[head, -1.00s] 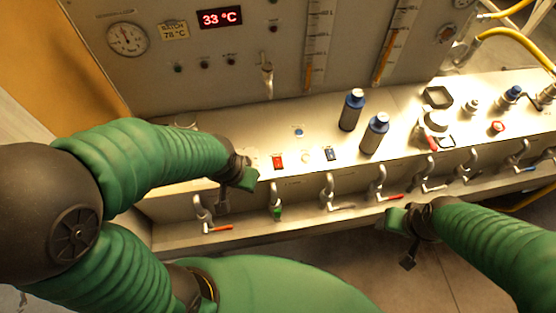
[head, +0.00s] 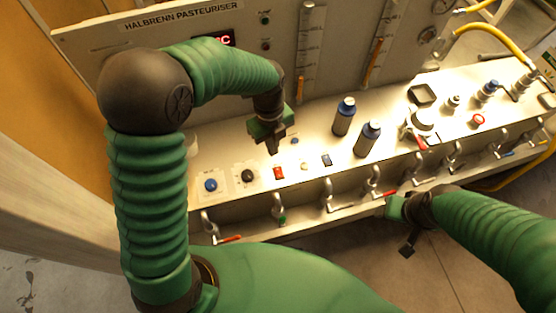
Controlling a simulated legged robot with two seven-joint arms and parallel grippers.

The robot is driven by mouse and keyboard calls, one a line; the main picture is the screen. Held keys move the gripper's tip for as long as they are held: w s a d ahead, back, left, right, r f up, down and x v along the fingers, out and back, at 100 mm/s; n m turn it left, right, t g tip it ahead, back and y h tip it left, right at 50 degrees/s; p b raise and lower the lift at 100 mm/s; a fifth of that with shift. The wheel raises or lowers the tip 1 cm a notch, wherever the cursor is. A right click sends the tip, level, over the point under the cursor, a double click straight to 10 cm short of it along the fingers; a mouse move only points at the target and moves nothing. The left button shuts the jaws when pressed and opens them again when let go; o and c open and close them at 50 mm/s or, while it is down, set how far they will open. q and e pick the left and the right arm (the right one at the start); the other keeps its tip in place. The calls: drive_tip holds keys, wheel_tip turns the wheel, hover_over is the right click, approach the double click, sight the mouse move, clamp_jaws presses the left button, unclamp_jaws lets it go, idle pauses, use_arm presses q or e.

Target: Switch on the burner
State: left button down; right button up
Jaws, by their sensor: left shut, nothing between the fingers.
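Small controls sit along the panel's ledge: a blue button (head: 211,185), a black knob (head: 248,176), a red rocker switch (head: 279,172), a pale button (head: 304,166) and a blue rocker switch (head: 326,160). Their labels are too small to read, so I cannot tell which belongs to the burner. My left gripper (head: 272,146) is shut and empty. It points down above the ledge, just behind the red rocker in the picture, seemingly apart from it. My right gripper (head: 402,228) is low in front of the ledge, away from these controls; its jaws are unclear.
Several valves with bent handles, one with an orange lever (head: 228,239), line the front face. A red button (head: 478,120) and yellow hose (head: 488,30) are at right.

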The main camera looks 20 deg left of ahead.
use_arm(q)
drive_tip(key=w+d+m, duration=0.1)
drive_tip(key=m, duration=0.2)
drive_tip(key=p, duration=0.4)
approach(280, 176)
drive_tip(key=shift+m, duration=0.3)
drive_tip(key=f, duration=0.6)
drive_tip(key=shift+s+d+f, duration=0.1)
drive_tip(key=shift+d+f, duration=0.05)
drive_tip(key=shift+d, duration=0.05)
drive_tip(key=shift+f, duration=0.35)
use_arm(e)
drive_tip(key=r, duration=0.4)
drive_tip(key=shift+d+r, duration=0.3)
drive_tip(key=shift+d, duration=0.05)
drive_tip(key=shift+a, duration=0.1)
